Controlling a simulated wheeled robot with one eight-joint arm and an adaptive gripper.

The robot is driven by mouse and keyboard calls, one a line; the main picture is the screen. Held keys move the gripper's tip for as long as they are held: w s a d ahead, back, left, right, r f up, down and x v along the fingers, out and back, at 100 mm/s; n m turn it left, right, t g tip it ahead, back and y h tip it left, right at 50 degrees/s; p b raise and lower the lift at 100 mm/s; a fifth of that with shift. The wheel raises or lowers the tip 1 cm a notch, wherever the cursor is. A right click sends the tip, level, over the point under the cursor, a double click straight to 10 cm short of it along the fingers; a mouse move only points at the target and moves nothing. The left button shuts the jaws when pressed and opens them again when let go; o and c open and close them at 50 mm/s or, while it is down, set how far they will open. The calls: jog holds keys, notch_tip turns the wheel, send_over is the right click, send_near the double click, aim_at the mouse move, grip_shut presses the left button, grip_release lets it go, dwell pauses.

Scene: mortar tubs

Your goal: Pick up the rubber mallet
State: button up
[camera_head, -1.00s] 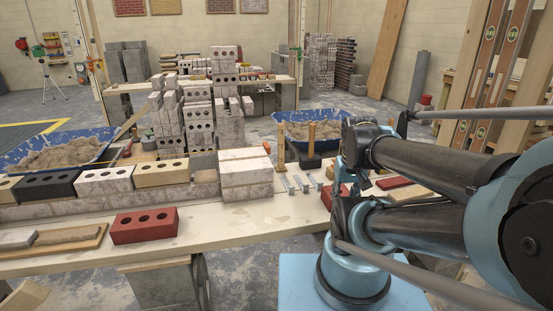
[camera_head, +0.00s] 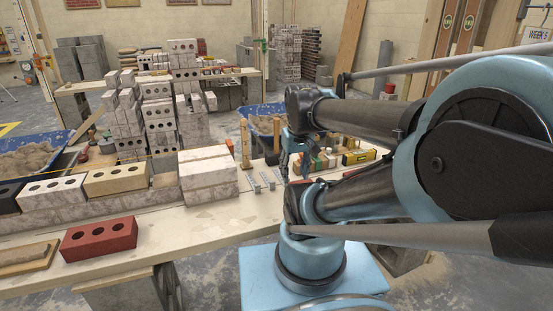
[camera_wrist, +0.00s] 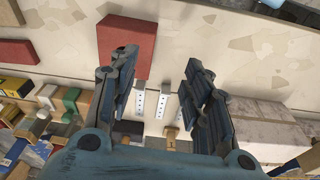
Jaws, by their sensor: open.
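What looks like the rubber mallet stands head-down on the workbench (camera_head: 215,217), its upright wooden handle (camera_head: 277,133) rising from a dark head (camera_head: 271,158). In the wrist view, a dark block that seems to be its head (camera_wrist: 127,127) shows low, left of centre, partly behind my left finger. A second upright wooden piece (camera_head: 246,143) stands to its left; in the wrist view it is the tan piece (camera_wrist: 170,133). My gripper (camera_wrist: 158,62) is open and empty above the bench. In the head view my gripper (camera_head: 284,168) is small and partly hidden by my arm.
Several metal strips (camera_wrist: 163,101) lie under the fingers. A red block (camera_wrist: 126,40) lies beside them. Pale stacked bricks (camera_head: 208,175) stand left of the handles. Boxes and tools (camera_head: 340,157) crowd the right. A red holed brick (camera_head: 99,238) lies at the front left.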

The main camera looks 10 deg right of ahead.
jog(key=w+r+n, duration=0.2)
jog(key=w+r, duration=0.4)
jog(key=r, duration=0.1)
notch_tip(320, 180, up, 10)
jog(key=n+g, duration=0.2)
jog(key=n, duration=0.4)
send_over(276, 130)
jog(key=shift+w+d+f, duration=0.1)
jog(key=shift+w+f, duration=0.1)
jog(key=shift+f, duration=2.65)
jog(key=shift+w+d+f, duration=0.1)
jog(key=shift+w+f, duration=0.15)
jog(key=shift+f, duration=2.55)
jog(key=shift+w+f, duration=0.2)
jog(key=shift+f, duration=2.65)
grip_shut()
